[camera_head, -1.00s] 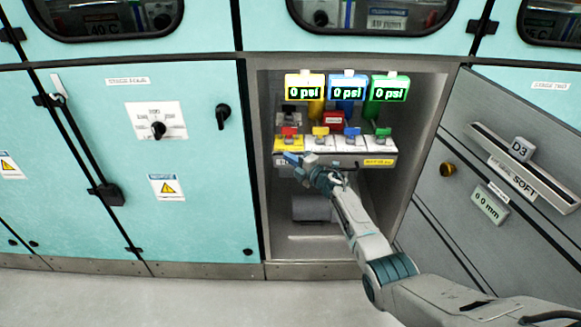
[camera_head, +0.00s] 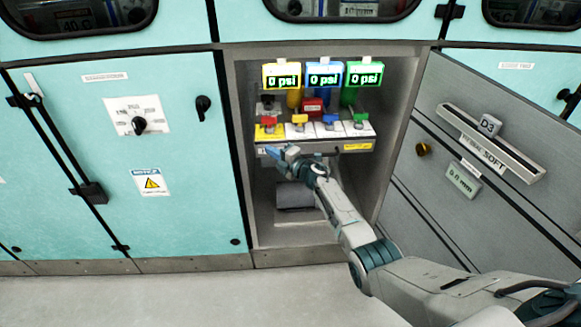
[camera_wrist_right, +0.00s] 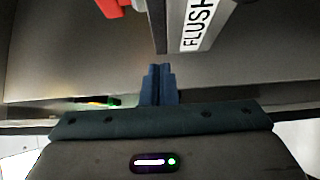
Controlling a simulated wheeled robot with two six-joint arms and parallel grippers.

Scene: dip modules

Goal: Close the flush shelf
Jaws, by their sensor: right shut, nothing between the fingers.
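The flush shelf (camera_head: 318,147) is a pale tray with valves and coloured handles, standing in the open bay of the cabinet. Its white "FLUSH" label (camera_wrist_right: 196,25) shows in the wrist view, with a red handle (camera_wrist_right: 111,7) at the top left. My right gripper (camera_head: 275,153) is shut and empty, with its blue fingertips at the left part of the shelf's front edge. In the wrist view the closed fingertips (camera_wrist_right: 160,70) lie just below the label; I cannot tell whether they touch the shelf. My left gripper is not in view.
Yellow, blue and green displays (camera_head: 324,76) reading 0 psi stand above the shelf. A grey door (camera_head: 480,150) hangs open on the right. A closed turquoise door (camera_head: 130,170) is on the left. A grey cylinder (camera_head: 295,194) lies below the shelf.

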